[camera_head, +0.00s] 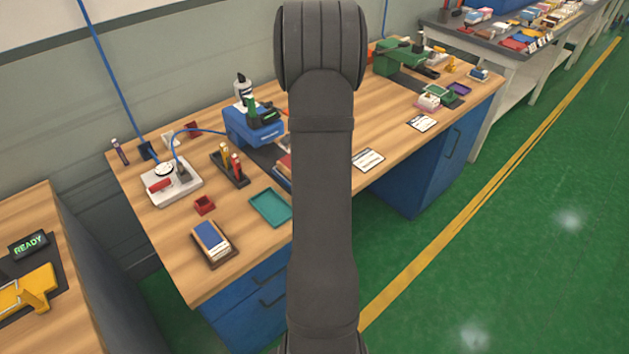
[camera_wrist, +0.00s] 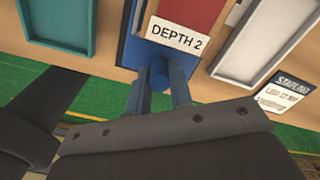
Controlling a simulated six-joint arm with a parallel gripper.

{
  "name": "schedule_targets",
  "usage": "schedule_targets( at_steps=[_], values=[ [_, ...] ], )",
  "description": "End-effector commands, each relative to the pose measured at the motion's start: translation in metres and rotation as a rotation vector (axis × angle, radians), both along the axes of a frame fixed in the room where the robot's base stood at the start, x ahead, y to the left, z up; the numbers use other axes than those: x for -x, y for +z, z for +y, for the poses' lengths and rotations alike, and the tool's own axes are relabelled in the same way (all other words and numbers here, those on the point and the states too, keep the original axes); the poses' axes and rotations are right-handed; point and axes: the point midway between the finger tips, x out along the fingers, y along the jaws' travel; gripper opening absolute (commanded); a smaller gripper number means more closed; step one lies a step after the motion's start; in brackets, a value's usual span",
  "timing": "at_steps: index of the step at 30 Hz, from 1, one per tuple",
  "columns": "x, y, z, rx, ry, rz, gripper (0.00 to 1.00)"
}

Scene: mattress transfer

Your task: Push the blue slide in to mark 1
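In the wrist view my gripper (camera_wrist: 160,86) reaches up from the bottom edge, its two dark blue fingers a little apart. A round blue knob (camera_wrist: 158,71) shows between them near their tips; whether they touch it is unclear. Beyond the knob is a white label (camera_wrist: 179,40) reading "DEPTH 2", in front of a red block. A blue strip (camera_wrist: 134,46) runs along the left of the label; I cannot tell if it is the slide. No mark 1 is readable. In the head view my arm hides the gripper and part of the blue machine (camera_head: 252,126).
A teal tray (camera_head: 271,207) lies on the wooden bench; it also shows left in the wrist view (camera_wrist: 83,32). A white tray (camera_wrist: 251,70) is at the right. A printed card (camera_head: 368,159) lies near the bench's front edge. A green machine (camera_head: 388,58) stands farther back.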

Motion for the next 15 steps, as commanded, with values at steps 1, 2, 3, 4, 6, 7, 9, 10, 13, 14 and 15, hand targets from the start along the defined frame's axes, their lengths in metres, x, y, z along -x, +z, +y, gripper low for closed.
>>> schedule_targets(
  at_steps=[1, 2, 3, 4, 6, 7, 9, 10, 13, 14, 15],
  values=[
    [0.0, 0.0, 0.0, 0.0, 0.0, 0.0, 0.0],
    [0.0, 0.0, 0.0, 0.0, 0.0, 0.0, 0.0],
    [0.0, 0.0, 0.0, 0.0, 0.0, 0.0, 0.0],
    [-0.001, 0.0, 0.001, 0.0, 0.0, 0.0, 0.0],
    [-0.005, 0.0, 0.005, 0.0, 0.001, 0.0, 0.0],
    [-0.008, 0.0, 0.008, 0.0, 0.002, 0.0, 0.0],
    [-0.018, 0.0, 0.018, -0.001, 0.005, -0.002, 0.0],
    [-0.024, 0.0, 0.023, -0.001, 0.004, -0.002, 0.0],
    [-0.042, 0.0, 0.042, -0.001, 0.005, -0.002, 0.0],
    [-0.046, -0.001, 0.046, 0.0, 0.003, -0.001, 0.0],
    [-0.053, 0.0, 0.053, -0.001, 0.003, -0.002, 0.0]
  ],
)
